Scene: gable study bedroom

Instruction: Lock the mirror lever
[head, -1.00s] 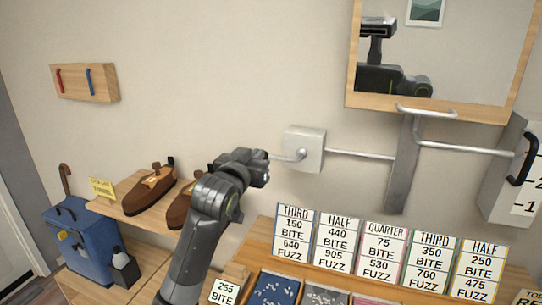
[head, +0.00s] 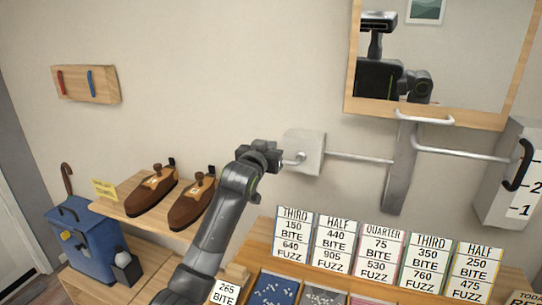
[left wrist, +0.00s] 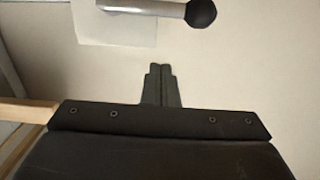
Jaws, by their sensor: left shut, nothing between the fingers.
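A pale grey box (head: 309,151) is fixed to the wall left of the mirror bracket. A short metal lever (head: 299,159) sticks out of its front to the left, its outer end hidden behind my gripper in the head view. In the left wrist view the lever (left wrist: 165,7) ends in a black ball knob (left wrist: 201,13), above and beyond my fingertips. My left gripper (head: 279,150) is shut and empty, close to the lever; a gap shows between tips and knob in the wrist view. The wood-framed mirror (head: 455,60) hangs at upper right. My right gripper is out of view.
A metal rod (head: 360,157) runs from the box to a grey upright bracket (head: 400,175). A numbered box (head: 512,180) with a black handle is at right. Price cards (head: 338,245) stand on the counter below. Brown shoes (head: 152,190) rest on a shelf at left.

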